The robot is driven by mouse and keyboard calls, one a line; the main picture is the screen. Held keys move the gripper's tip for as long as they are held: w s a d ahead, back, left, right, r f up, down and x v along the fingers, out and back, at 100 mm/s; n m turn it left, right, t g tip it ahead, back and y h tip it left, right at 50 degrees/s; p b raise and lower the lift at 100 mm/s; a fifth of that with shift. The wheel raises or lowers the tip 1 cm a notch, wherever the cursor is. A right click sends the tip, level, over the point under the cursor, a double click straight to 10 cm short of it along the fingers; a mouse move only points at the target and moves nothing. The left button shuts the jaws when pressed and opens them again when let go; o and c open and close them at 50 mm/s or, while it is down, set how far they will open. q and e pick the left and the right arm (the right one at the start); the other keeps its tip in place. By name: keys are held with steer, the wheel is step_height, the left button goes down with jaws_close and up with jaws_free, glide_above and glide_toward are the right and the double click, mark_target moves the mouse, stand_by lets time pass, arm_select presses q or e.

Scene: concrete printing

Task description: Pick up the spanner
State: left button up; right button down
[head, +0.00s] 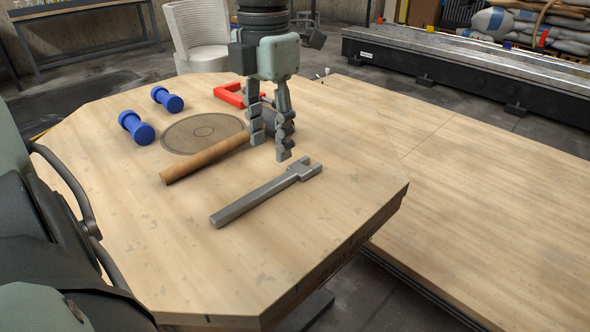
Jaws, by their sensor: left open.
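The grey spanner (255,199) lies flat on the wooden table (330,215), its handle toward the front left and its forked jaw toward the right. My left gripper (270,148) points down with its two fingers apart and nothing between them. It appears just behind the spanner, near the jaw end, and its fingertips look close to table height. I cannot tell exactly how high they are. The spanner is fully visible. My right gripper is out of view.
A wooden rod (205,160) lies behind the spanner, close to the left gripper's fingers. A round brown disc (188,136), two blue dumbbell-shaped pieces (137,127) and a red clamp (226,95) are farther back. The table front and right are clear.

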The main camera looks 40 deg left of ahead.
mark_target(274, 183)
arm_select(q)
steer(key=f, duration=0.7)
steer(key=shift+s+d+f, duration=0.15)
steer(key=shift+d, duration=0.05)
jaws_close()
